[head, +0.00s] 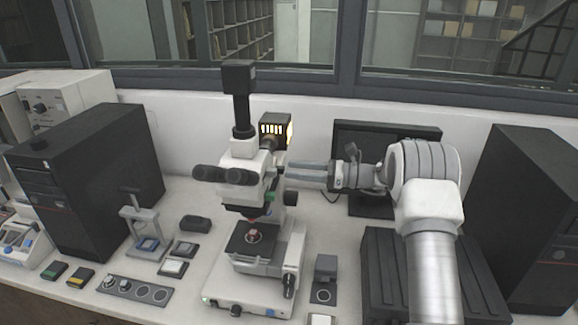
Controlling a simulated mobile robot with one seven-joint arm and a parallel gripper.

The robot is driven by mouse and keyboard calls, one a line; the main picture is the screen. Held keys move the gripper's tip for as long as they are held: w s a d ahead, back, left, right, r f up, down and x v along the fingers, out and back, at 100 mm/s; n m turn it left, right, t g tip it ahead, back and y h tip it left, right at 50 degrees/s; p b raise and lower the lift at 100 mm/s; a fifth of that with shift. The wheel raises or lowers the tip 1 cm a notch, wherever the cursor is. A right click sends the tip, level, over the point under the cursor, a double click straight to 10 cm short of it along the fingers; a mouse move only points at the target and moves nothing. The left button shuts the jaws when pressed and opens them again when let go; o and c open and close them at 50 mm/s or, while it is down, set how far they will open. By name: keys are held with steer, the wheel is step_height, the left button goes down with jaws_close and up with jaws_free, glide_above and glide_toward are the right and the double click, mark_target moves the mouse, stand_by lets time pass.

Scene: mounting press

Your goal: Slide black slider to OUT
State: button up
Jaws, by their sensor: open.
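A white microscope (250,165) with black eyepieces (222,174) and a black camera tube on top stands upright at the middle of the bench. My gripper (290,173) reaches in from the right at the height of the microscope head, its two long grey fingers pointing left. The fingers are open, with a narrow gap and nothing visible between them. Their tips are close to the right side of the head; I cannot tell whether they touch it. A black slider cannot be clearly made out; the fingers may cover part of that side. A small green part (270,197) shows just below the fingertips.
A lit lamp housing (275,130) is behind the microscope head. A small press (142,228), a strip with round wells (135,291) and a black computer case (85,175) are at left. A monitor (385,130) and black boxes are at right, near my arm.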

mark_target(280, 170)
steer(key=shift+w+a, duration=0.2)
steer(key=shift+a, duration=0.9)
jaws_close()
stand_by(0.7)
